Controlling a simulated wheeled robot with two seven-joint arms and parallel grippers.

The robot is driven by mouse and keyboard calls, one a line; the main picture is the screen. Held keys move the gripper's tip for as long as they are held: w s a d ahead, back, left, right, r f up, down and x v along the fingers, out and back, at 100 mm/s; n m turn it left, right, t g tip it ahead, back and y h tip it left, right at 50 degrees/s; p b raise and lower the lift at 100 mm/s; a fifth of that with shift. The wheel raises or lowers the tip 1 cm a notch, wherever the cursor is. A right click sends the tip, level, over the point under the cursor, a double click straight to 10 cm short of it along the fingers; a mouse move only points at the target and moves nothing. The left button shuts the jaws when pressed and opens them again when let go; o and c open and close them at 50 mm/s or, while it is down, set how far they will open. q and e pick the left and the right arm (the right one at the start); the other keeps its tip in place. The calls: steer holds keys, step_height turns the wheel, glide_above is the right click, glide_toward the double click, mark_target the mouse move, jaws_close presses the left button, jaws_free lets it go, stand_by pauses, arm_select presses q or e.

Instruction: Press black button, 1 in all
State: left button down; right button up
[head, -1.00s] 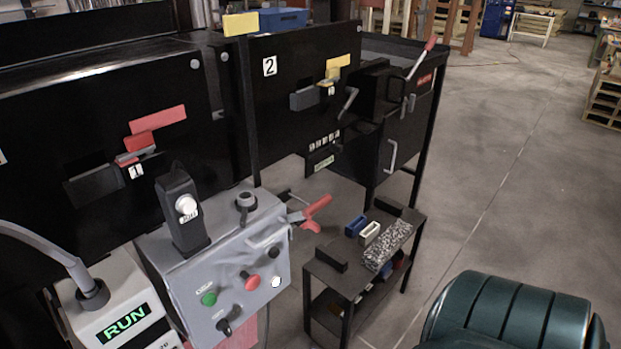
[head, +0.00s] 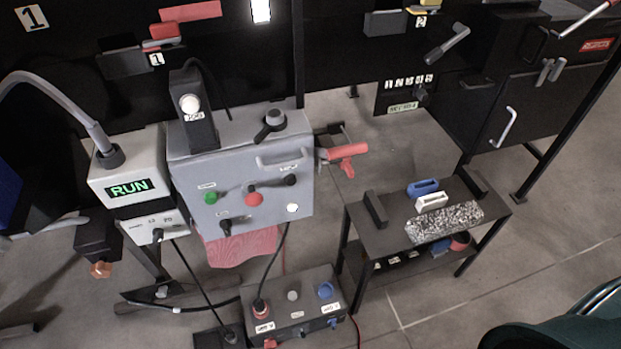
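A grey control box (head: 240,170) stands left of centre in the head view. Its sloped front carries a green button (head: 210,198), a red button (head: 253,199) and a white button (head: 292,208). A small black control (head: 290,179) sits at the upper right of this front, above the white button; it looks like a black button, but its exact shape is too small to tell. A black lever-like switch (head: 225,225) sits at the lower left of the front. Neither gripper is in view, and nothing covers the front of the box.
A black knob (head: 272,120) and a post with a white button (head: 190,103) are on top of the box. A box reading RUN (head: 128,188) stands left. A pedestal box (head: 292,303) with controls is below. A black shelf (head: 368,233) stands right. A red-handled clamp (head: 347,153) sticks out between.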

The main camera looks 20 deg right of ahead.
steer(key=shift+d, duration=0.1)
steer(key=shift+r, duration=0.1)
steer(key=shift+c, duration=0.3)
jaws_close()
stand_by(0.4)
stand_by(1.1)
